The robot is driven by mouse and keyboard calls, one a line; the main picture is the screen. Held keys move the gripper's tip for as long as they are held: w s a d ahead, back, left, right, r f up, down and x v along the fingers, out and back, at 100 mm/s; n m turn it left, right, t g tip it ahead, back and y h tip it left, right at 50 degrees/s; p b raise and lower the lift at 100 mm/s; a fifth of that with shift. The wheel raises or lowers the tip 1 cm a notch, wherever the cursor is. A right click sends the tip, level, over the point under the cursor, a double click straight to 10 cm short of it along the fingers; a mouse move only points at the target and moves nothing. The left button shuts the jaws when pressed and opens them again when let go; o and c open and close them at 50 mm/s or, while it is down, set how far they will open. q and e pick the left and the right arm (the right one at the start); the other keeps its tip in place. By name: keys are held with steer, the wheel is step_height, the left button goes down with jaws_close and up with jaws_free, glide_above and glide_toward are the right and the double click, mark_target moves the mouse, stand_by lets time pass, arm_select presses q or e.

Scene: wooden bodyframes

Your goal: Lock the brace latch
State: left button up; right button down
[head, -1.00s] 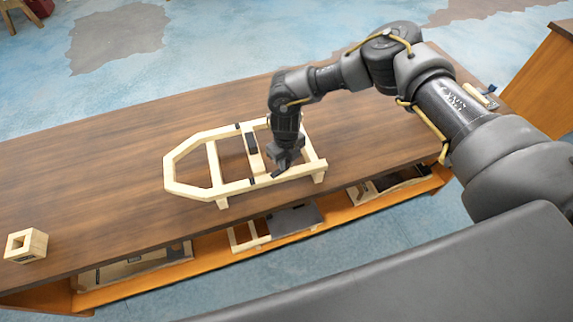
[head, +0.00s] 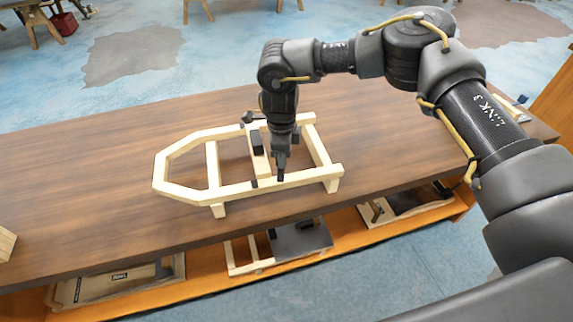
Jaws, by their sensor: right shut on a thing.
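A pale wooden bodyframe (head: 184,196) with a pointed left end lies on the brown workbench. A cross brace (head: 264,166) spans it right of the middle, with a black block (head: 257,142) on it and small black fittings near both ends. My right gripper (head: 281,174) points down just right of the brace, at the near rail. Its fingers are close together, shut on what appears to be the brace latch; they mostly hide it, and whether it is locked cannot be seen. My left gripper is not in view.
The workbench (head: 90,170) is clear left of the frame, except a wooden block (head: 5,244) at the left edge. An orange lower shelf (head: 205,285) holds several wooden and dark parts.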

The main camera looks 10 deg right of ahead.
steer(key=shift+w+a+n+b, duration=0.1)
steer(key=shift+a+n+b, duration=0.35)
steer(key=shift+n, duration=0.35)
steer(key=shift+w+a+n+b, duration=0.1)
steer(key=shift+a+n+b, duration=0.3)
steer(key=shift+n, duration=0.4)
steer(key=c, duration=1.3)
jaws_free()
steer(key=shift+s, duration=0.1)
steer(key=shift+d+r, duration=0.1)
steer(key=shift+d, duration=0.05)
steer(key=shift+r, duration=0.35)
step_height(320, 180, up, 10)
steer(key=shift+b, duration=0.95)
